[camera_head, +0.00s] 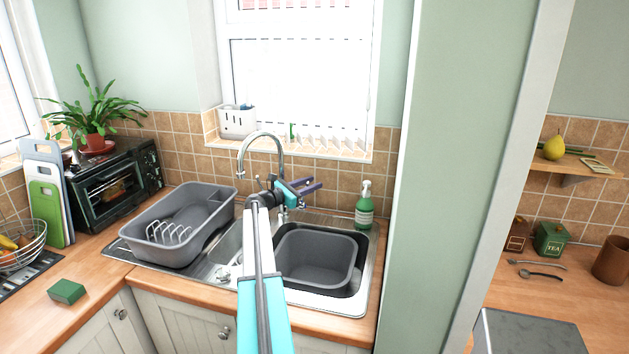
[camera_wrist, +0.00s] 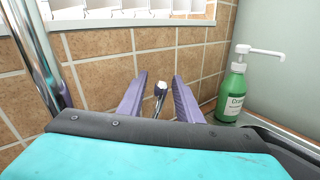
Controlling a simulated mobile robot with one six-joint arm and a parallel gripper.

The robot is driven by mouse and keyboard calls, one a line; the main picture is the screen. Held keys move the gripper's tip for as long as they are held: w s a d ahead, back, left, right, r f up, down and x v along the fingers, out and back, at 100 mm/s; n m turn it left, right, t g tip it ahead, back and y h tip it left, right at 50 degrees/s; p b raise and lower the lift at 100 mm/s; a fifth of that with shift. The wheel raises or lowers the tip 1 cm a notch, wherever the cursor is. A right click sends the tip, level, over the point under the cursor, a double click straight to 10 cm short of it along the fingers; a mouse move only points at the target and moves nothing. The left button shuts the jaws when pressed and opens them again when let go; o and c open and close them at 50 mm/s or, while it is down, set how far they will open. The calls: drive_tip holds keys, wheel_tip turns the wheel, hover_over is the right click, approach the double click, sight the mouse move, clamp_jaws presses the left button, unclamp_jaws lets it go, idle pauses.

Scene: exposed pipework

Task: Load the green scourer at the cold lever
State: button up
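A green scourer (camera_head: 66,291), a small block with a darker green top, lies on the wooden worktop at the left front, well away from my gripper. My gripper (camera_head: 313,186) is over the back of the sink, by the tap (camera_head: 262,135). In the wrist view, its purple fingers (camera_wrist: 160,88) stand apart with nothing gripped. A small chrome tap lever (camera_wrist: 160,91) with a pale end shows in the gap between them. I cannot tell whether it is between the fingers or beyond them, nor whether it is the cold one. My arm hides part of the tap base.
A grey bowl (camera_head: 319,256) sits in the sink, with a grey dish rack (camera_head: 181,225) on the drainer. A green soap bottle (camera_head: 364,206) stands right of the gripper; it also shows in the wrist view (camera_wrist: 232,92). The tiled wall (camera_wrist: 105,72) is close behind.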

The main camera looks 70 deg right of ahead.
drive_tip(key=shift+x, duration=1.1)
clamp_jaws()
